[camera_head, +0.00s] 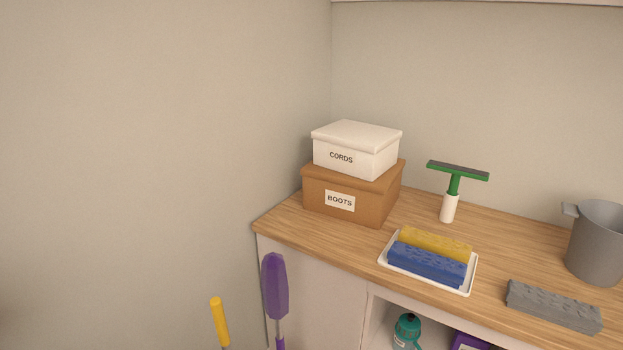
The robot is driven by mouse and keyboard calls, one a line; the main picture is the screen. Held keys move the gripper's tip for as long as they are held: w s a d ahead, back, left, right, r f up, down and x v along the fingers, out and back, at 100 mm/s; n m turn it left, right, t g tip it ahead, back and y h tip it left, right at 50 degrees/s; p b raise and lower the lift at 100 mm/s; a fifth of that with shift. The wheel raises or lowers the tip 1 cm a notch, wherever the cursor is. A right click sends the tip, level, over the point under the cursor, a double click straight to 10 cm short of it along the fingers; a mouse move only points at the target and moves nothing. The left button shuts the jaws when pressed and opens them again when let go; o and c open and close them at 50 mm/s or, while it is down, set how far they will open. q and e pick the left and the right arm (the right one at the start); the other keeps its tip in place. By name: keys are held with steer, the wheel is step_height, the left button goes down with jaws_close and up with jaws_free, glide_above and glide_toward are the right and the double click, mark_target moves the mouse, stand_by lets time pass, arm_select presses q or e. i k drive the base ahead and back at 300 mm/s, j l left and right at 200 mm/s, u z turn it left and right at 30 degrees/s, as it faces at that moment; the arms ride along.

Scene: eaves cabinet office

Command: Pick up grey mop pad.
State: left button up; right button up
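The grey mop pad (553,306) is a long, textured grey block. It lies flat on the wooden counter near the front edge, at the lower right of the head view. It is in front of a grey bucket and to the right of a white tray, apart from both. Nothing covers it. Neither of my grippers is in view.
The white tray (470,282) holds a yellow pad (436,243) and a blue pad (426,264). The grey bucket (597,243), a green squeegee (454,188) and stacked boxes (351,190) stand on the counter (510,230). A purple duster (275,287) and yellow handle (219,320) stand left.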

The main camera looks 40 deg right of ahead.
mark_target(567, 313)
steer(key=z, duration=2.9)
steer(key=l+u, duration=0.1)
steer(key=l, duration=0.15)
steer(key=k+l, duration=0.1)
steer(key=l, duration=0.15)
steer(key=u, duration=0.05)
